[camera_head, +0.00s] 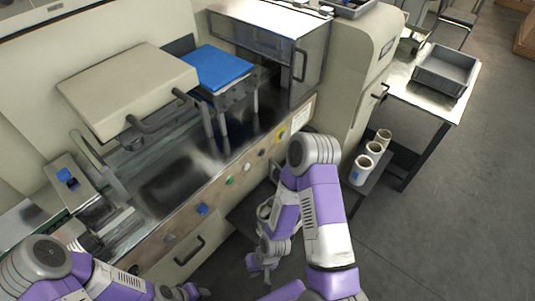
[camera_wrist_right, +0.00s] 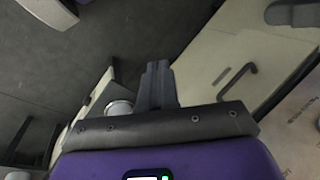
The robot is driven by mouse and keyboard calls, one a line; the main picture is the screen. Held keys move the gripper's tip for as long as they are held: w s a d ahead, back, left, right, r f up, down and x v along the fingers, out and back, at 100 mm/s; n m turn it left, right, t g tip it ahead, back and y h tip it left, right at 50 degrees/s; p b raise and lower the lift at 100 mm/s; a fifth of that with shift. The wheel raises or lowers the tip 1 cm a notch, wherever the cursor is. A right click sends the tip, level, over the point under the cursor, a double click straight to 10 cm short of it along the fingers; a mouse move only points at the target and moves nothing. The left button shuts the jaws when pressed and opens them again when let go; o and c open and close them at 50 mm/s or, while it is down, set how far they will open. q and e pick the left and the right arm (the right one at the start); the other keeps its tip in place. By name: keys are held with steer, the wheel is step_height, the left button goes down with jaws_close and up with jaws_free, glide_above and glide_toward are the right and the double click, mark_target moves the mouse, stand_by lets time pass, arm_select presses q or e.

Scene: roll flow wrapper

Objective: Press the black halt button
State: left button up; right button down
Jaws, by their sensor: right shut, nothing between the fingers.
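A row of small controls runs along the front panel of the machine in the head view. It includes a blue button (camera_head: 201,209), a green button (camera_head: 229,181) and a small dark button (camera_head: 262,152) further right, which looks like the black halt button. My right gripper (camera_head: 264,270) is below and in front of this panel, apart from the buttons. In the right wrist view its fingers (camera_wrist_right: 157,84) are together and empty; no button is clear there.
A drawer handle (camera_head: 189,250) sticks out below the panel. White rolls (camera_head: 374,150) stand on a low shelf at the right. A grey bin (camera_head: 445,72) rests on a side table. Floor is clear at the lower right.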

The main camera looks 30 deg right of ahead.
steer(key=w+d+f+m+t+h+p, duration=0.1)
steer(key=w+d+t, duration=0.1)
steer(key=w, duration=0.4)
steer(key=w+d+m+t+p, duration=0.1)
steer(key=w+d+t, duration=0.15)
steer(key=w, duration=0.35)
steer(key=m+t+h+p, duration=0.4)
steer(key=m+t+h, duration=0.3)
steer(key=t+h, duration=0.5)
glide_toward(262, 153)
steer(key=s+d+y, duration=0.1)
steer(key=s+d, duration=0.3)
steer(key=d, duration=0.5)
steer(key=shift+w+r+t, duration=0.1)
steer(key=shift+r+t, duration=0.1)
steer(key=shift+t, duration=0.25)
steer(key=shift+w, duration=0.1)
steer(key=w+a+b, duration=0.3)
steer(key=w, duration=0.5)
steer(key=shift+a, duration=0.2)
